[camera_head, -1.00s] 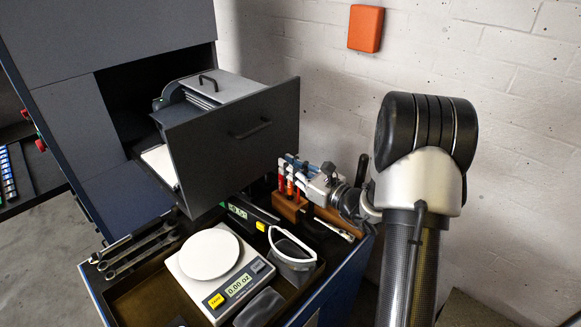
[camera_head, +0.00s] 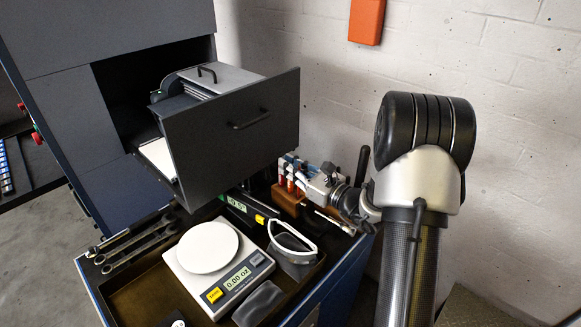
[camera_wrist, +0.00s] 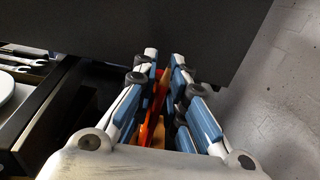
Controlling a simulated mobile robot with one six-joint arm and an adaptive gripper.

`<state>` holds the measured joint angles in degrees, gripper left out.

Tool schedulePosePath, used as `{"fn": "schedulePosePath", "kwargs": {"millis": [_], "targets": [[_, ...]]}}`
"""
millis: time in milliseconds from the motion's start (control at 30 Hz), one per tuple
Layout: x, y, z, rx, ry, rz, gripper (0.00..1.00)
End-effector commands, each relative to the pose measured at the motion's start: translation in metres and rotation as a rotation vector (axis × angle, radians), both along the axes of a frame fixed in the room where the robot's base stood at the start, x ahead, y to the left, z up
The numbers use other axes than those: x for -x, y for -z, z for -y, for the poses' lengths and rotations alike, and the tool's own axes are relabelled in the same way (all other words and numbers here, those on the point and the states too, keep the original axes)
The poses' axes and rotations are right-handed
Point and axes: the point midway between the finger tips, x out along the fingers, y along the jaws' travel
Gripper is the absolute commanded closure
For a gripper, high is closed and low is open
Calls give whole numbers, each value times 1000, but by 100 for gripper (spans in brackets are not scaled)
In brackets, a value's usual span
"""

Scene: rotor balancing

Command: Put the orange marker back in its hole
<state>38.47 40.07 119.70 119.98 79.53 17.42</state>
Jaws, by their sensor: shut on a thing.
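My gripper (camera_head: 303,170) is at the wooden block (camera_head: 287,201) on the cart's back right, its fingers pointing left. In the wrist view, my gripper (camera_wrist: 164,68) has a narrow gap between its blue-and-white fingers, with the orange marker (camera_wrist: 154,112) showing in it. My gripper is shut on this marker. Red-orange markers (camera_head: 281,178) stand upright at the block in the head view. They overlap the fingers, so I cannot tell there which one is held. The holes and the marker's lower end are hidden.
An open dark drawer (camera_head: 235,125) stands close to the left of my gripper. A scale (camera_head: 245,283), safety glasses (camera_head: 291,243) and wrenches (camera_head: 135,245) lie on the cart below. A white wall is behind.

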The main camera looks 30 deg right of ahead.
Motion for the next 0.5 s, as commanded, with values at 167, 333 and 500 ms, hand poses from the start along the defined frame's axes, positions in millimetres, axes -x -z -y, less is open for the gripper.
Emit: {"fn": "schedulePosePath", "kwargs": {"millis": [167,333,500], "targets": [[0,0,0,0,0,0,83],[0,0,0,0,0,0,71],[0,0,0,0,0,0,65]]}}
